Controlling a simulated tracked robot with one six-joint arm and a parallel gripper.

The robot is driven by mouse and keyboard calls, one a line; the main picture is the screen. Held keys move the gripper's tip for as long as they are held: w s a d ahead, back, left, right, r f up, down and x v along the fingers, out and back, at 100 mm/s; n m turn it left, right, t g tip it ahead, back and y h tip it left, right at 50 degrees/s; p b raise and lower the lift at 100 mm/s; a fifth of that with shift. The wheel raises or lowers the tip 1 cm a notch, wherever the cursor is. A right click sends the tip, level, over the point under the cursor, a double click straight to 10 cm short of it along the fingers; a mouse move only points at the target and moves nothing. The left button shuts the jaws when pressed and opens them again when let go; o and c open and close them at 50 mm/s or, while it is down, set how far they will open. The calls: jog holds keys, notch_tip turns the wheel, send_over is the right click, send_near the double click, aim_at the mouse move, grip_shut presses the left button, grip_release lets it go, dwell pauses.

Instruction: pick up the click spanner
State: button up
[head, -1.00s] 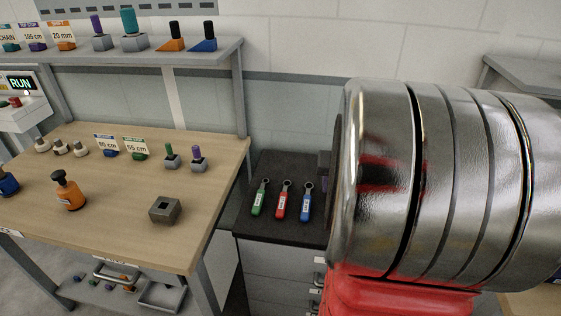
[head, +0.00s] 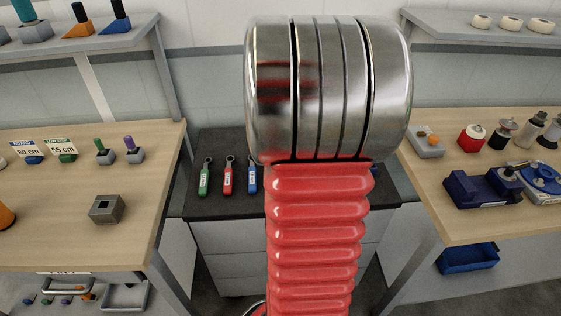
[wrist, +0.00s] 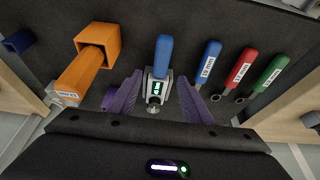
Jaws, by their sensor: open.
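In the wrist view my gripper (wrist: 157,106) is open, with its purple fingers apart over the dark top. A tool with a blue handle (wrist: 164,56) and a grey head with a lit green display lies between and beyond the fingers, its head close to them. Right of it lie slim spanners with blue (wrist: 208,62), red (wrist: 240,72) and green (wrist: 268,76) handles and ring ends. An orange block-shaped tool (wrist: 93,48) is at left. No label I can read names the click spanner. In the head view my arm hides the gripper and the display tool.
The dark cabinet top (head: 232,205) stands between two wooden benches. The left bench (head: 60,195) holds a grey square block (head: 107,209) and small items. The right bench (head: 440,145) holds blue and red devices. Wall shelves run above both benches.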

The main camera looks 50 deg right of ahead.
jog(key=shift+x, duration=1.8)
jog(key=shift+w+x, duration=0.2)
jog(key=shift+x, duration=2.4)
jog(key=shift+d+r, duration=0.1)
jog(key=shift+r, duration=0.05)
grip_shut()
